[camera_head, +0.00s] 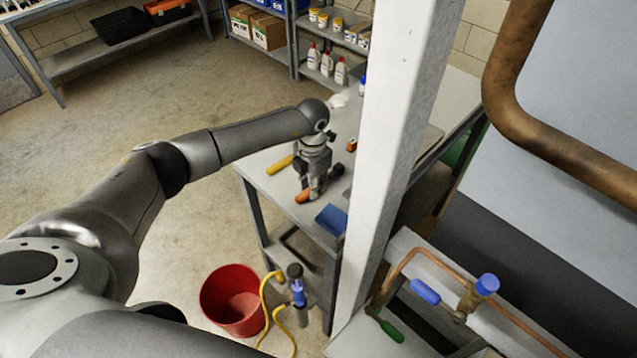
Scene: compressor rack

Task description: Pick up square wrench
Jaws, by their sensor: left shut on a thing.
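My left gripper (316,190) points down at the front part of the grey worktable (265,182). It is shut on a tool with an orange end (303,196), which sticks out to the left of the fingers. The fingers hide much of this tool, and it is too small to tell whether it is the square wrench. I cannot tell whether it touches the tabletop. My right gripper is not in view.
A yellow-handled item (279,165), a blue item (331,219) and a small orange item (351,146) lie near the gripper. A white post (400,110) hides part of the table. A red bucket (232,300) and copper pipes (415,252) are in front.

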